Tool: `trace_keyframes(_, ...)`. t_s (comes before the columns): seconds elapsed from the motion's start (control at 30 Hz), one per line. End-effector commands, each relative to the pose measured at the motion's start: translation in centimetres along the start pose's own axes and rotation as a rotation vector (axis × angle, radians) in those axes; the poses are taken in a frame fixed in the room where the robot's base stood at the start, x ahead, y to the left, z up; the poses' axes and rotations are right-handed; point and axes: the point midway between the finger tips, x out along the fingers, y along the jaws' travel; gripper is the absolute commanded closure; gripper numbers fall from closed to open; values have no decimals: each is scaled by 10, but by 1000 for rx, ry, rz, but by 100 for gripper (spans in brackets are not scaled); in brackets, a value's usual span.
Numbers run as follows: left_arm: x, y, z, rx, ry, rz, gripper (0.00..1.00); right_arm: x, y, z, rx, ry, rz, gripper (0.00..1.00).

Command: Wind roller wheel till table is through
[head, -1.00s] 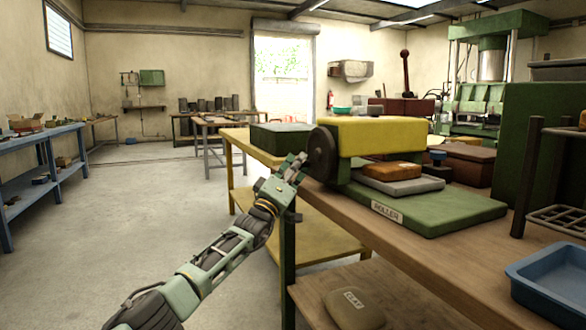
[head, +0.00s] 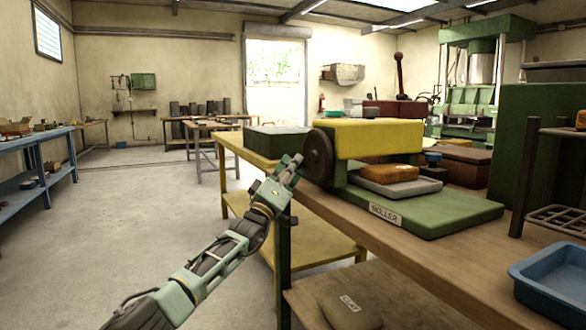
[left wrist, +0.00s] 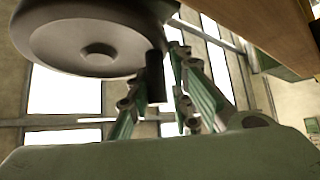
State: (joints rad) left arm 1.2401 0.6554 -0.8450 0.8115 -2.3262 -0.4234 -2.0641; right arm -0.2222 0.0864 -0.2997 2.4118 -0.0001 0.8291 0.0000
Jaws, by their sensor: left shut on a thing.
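The green roller machine (head: 440,213), labelled ROLLER, stands on the wooden bench with a yellow top (head: 380,140). Its dark round wheel (head: 319,158) is on the left side; it also shows in the left wrist view (left wrist: 95,45). My left gripper (head: 291,166) is at the wheel's left. In the left wrist view it is shut on the wheel's dark handle (left wrist: 155,77). My right gripper is out of view.
The wooden bench (head: 455,262) carries a blue tray (head: 548,275) and a dark rack (head: 527,180) at the right. A CLAY bag (head: 350,309) lies on the lower shelf. A dark green box (head: 277,141) sits behind the wheel. The floor at left is clear.

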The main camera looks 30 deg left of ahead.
Motion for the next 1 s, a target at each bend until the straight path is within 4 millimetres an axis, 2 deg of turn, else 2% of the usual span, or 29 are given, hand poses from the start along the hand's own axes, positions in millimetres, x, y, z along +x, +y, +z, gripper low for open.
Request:
trace_keyframes(0.03,2,5,-4,-6,8,12,100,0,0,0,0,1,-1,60)
trace_keyframes(0.9,2,5,-4,-6,10,13,100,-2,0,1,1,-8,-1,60)
trace_keyframes(0.93,2,5,-4,-6,10,13,80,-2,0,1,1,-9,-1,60)
trace_keyframes(1.0,2,5,-4,-5,9,13,74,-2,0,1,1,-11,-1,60)
